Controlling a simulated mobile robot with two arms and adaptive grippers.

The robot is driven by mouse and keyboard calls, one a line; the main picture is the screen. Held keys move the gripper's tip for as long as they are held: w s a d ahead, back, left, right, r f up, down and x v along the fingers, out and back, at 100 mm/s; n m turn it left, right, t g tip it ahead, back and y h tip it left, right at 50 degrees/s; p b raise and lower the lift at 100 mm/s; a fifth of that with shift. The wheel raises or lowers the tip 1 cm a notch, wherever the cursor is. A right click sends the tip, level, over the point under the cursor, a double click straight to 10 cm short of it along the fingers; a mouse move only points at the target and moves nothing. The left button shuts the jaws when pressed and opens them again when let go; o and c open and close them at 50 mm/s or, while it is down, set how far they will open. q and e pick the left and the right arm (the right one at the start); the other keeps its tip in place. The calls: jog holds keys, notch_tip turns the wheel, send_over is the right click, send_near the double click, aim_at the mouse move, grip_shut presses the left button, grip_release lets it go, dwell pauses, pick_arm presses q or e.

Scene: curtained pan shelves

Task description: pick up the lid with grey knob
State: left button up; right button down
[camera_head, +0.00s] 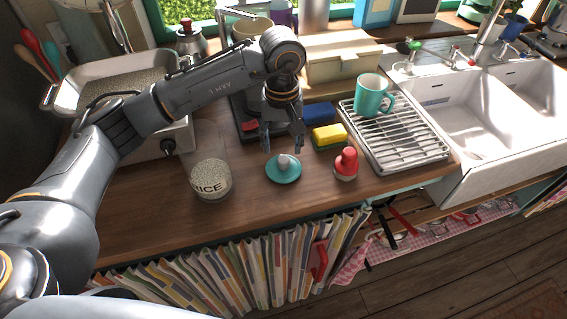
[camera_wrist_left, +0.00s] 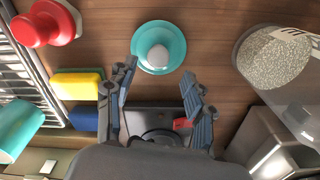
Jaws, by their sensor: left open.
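The lid with the grey knob (camera_head: 284,169) is a small teal disc with a pale grey knob on top. It lies flat on the wooden counter, and it also shows in the left wrist view (camera_wrist_left: 158,48). My left gripper (camera_head: 283,150) is open and empty, pointing down, just behind and above the lid. In the left wrist view its two fingers (camera_wrist_left: 160,88) are spread apart, with the lid beyond their tips. My right gripper is not in view.
A rice jar (camera_head: 210,181) stands left of the lid; a red-knobbed item (camera_head: 346,164) stands to the right. A yellow sponge (camera_head: 328,134) and a drying rack (camera_head: 400,150) with a teal mug (camera_head: 372,97) are at the back right. The counter's front edge is close.

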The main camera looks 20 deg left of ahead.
aim_at(284, 159)
pick_arm(q)
jog(key=shift+s+d+f+p, duration=0.1)
jog(key=shift+f+p, duration=0.6)
jog(key=shift+p, duration=0.05)
notch_tip(284, 159, down, 2)
jog(key=shift+d+f+p, duration=0.1)
jog(key=shift+f+p, duration=0.15)
jog(key=shift+p, duration=0.35)
jog(key=shift+f, duration=0.6)
grip_shut()
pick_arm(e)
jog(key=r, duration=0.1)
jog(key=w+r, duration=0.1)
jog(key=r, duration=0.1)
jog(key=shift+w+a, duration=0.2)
